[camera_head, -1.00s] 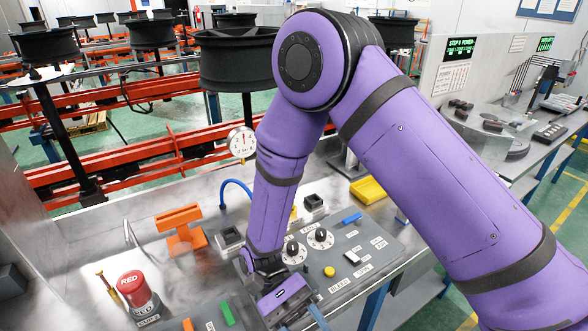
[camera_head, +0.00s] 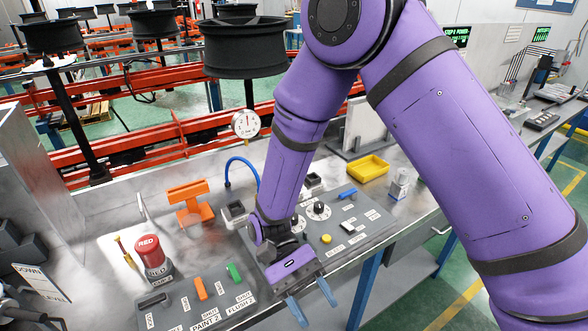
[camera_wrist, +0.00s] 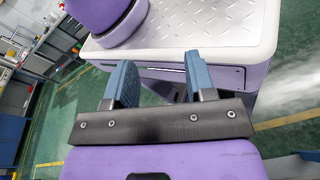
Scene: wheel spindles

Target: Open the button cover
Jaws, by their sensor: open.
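My gripper (camera_head: 312,302) hangs over the front edge of the bench, its two blue fingers apart and empty. In the wrist view the fingers (camera_wrist: 160,65) also stand apart with nothing between them, pointing toward my own base. Behind my gripper is a grey control panel (camera_head: 372,232) with dials, a yellow button (camera_head: 326,239) and a blue switch (camera_head: 348,194). A small dark square box (camera_head: 236,211) stands at the panel's back left. Another dark box (camera_head: 312,182) is partly behind my arm. I cannot tell which part is the button cover. My gripper touches neither box.
A red-topped can (camera_head: 150,254) and an orange stand (camera_head: 187,199) are left of my arm. A lower panel (camera_head: 200,297) carries orange and green switches. A yellow tray (camera_head: 369,168) lies at the back right.

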